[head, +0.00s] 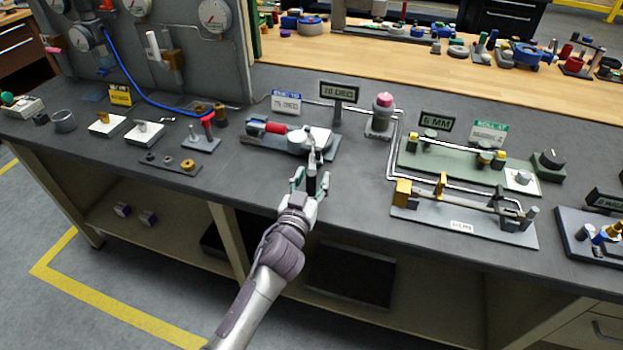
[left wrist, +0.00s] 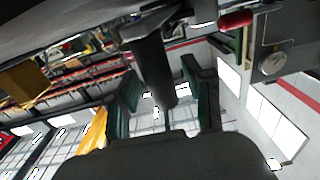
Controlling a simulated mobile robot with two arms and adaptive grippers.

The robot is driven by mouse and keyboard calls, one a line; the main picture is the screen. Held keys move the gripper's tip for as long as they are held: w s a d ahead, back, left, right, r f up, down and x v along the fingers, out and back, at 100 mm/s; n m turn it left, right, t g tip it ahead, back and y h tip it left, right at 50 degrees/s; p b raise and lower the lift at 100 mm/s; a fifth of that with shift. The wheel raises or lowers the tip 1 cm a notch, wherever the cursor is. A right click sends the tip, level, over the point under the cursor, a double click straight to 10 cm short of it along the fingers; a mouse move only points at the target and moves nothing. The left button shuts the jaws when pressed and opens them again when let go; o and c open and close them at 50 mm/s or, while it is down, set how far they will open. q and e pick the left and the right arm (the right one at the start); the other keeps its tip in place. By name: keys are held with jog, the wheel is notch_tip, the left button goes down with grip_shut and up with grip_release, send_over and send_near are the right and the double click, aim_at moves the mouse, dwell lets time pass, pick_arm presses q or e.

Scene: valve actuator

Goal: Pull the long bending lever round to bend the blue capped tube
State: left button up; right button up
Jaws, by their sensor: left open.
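The tube bender (head: 262,143) sits on the dark bench, with a red cylinder (head: 275,128) at its left, a small blue part (head: 253,122) near it and a pale round die. Its long lever reaches toward the bench's front edge and ends in a dark grip (head: 311,184). I cannot clearly pick out the tube. My left gripper (head: 311,179) is open, its fingers on either side of the grip. In the left wrist view the dark grip (left wrist: 152,65) stands between the two green-padded fingers (left wrist: 160,100). Whether they touch it is unclear. My right gripper is not in view.
A small DEG display (head: 339,91) and a blue-topped card (head: 287,104) stand behind the bender. A pink-topped post (head: 382,115) and a tube fixture (head: 465,219) are to the right. A red-handled stand (head: 205,135) is left. Bare bench lies around the gripper.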

pick_arm(q)
grip_shut()
dwell(0.3)
jog(key=shift+a, duration=0.45)
grip_release()
jog(key=shift+a, duration=0.15)
